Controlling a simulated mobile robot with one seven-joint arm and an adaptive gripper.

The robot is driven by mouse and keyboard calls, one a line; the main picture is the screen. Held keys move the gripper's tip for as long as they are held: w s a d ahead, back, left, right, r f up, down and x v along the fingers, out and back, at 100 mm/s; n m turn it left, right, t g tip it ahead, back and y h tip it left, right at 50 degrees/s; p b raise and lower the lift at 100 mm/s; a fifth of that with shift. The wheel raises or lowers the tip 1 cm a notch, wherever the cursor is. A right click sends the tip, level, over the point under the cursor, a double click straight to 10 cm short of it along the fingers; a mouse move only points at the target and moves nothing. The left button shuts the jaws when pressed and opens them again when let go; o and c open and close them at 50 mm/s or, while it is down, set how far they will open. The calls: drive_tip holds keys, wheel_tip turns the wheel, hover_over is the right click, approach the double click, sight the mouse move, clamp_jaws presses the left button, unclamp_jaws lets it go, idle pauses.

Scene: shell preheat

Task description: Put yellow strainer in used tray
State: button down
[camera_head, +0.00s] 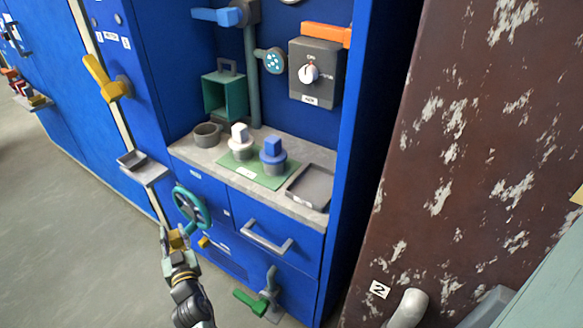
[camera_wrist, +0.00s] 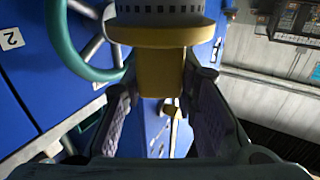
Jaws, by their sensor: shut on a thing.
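The yellow strainer (camera_wrist: 160,72) is between the two fingers of my gripper (camera_wrist: 158,95) in the wrist view. In the head view my gripper (camera_head: 176,244) is low at the left, in front of the blue cabinet, with a bit of the yellow strainer (camera_head: 178,236) showing. A flat grey tray (camera_head: 325,192) lies at the right end of the counter, apparently empty. A smaller grey tray (camera_head: 150,173) sits on a left-hand bracket. Their labels are too small to read.
A teal handwheel (camera_head: 179,192) stands close beside my gripper. On the counter (camera_head: 205,165) are a green mat (camera_head: 243,176) with a white-topped strainer (camera_head: 240,140) and a blue-topped strainer (camera_head: 273,153), and a grey round cup (camera_head: 207,135). A drawer handle (camera_head: 266,240) juts out below.

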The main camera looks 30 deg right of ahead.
drive_tip(key=s+d+r+m+g+h+p, duration=0.45)
drive_tip(key=s+d+r+m+h, duration=0.2)
drive_tip(key=s+d+r, duration=0.5)
drive_tip(key=s+d+r+m+g+h+p, duration=0.5)
drive_tip(key=s+d+r+h, duration=0.35)
drive_tip(key=s+r, duration=0.65)
drive_tip(key=shift+m+g+y, duration=0.25)
drive_tip(key=shift+g+y, duration=0.25)
drive_tip(key=shift+g, duration=0.25)
drive_tip(key=shift+w+a+f+b+x, duration=0.2)
drive_tip(key=shift+w+f+b+x, duration=0.3)
drive_tip(key=shift+x, duration=2.4)
drive_tip(key=shift+w+a+f+b+x, duration=0.15)
drive_tip(key=shift+w+f+b+x, duration=0.35)
drive_tip(key=shift+x, duration=2.4)
drive_tip(key=shift+w+a+f+b+x, duration=0.25)
drive_tip(key=shift+f+b+x, duration=0.4)
drive_tip(key=shift+x, duration=2.2)
drive_tip(key=shift+d, duration=0.1)
drive_tip(key=shift+b, duration=0.45)
drive_tip(key=c, duration=1.3)
unclamp_jaws()
